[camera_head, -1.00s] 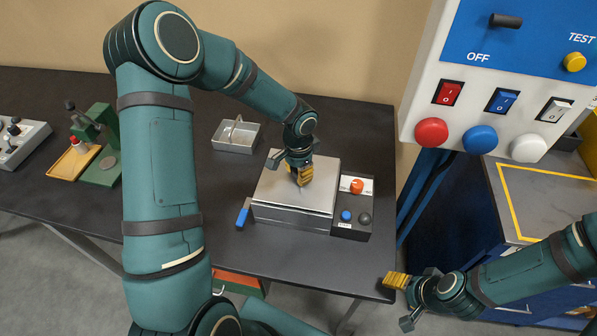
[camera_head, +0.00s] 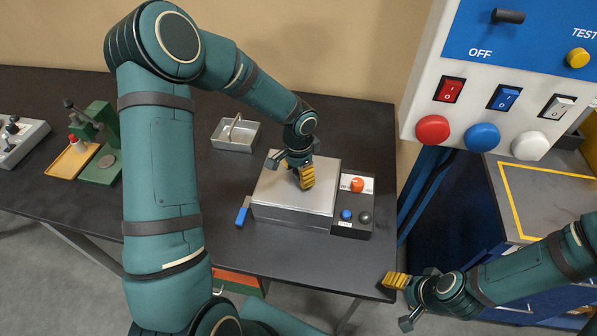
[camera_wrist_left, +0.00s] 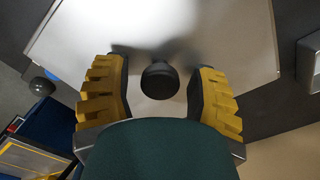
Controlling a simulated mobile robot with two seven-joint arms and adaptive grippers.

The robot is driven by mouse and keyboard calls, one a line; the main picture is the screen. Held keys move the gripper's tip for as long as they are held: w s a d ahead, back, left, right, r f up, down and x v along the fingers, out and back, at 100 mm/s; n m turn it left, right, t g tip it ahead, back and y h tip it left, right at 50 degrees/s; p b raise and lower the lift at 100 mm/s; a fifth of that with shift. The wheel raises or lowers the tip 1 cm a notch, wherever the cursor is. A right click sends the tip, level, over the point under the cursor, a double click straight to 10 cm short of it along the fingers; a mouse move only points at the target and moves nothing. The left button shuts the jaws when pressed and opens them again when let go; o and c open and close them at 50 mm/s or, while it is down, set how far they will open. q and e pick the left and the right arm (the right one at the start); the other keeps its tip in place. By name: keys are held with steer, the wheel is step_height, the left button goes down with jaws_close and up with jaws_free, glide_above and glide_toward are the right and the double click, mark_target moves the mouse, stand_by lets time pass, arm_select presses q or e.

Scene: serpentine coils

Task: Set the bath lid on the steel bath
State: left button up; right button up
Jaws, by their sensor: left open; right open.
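The bath lid (camera_head: 280,190) is a flat steel plate lying on top of the steel bath (camera_head: 285,217), covering it, and it looks level. Its black round knob (camera_wrist_left: 159,80) shows in the left wrist view. My left gripper (camera_head: 305,177) is over the lid with yellow-padded fingers open. In the left wrist view, one finger stands on each side of the knob, with a gap on both sides. The knob is hidden by the gripper in the head view. My right gripper (camera_head: 396,281) is open and empty, beyond the table's front right corner.
A control box (camera_head: 346,229) with an orange knob adjoins the bath's right side. A blue handle (camera_head: 242,215) sticks out at its left. A steel tray (camera_head: 233,145) stands behind left, and a green press (camera_head: 101,165) further left. A switch panel (camera_head: 462,105) hangs at right.

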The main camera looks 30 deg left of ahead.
arm_select(q)
steer(key=shift+r+p, duration=0.4)
steer(key=shift+r, duration=0.1)
step_height(320, 180, up, 12)
stand_by(0.4)
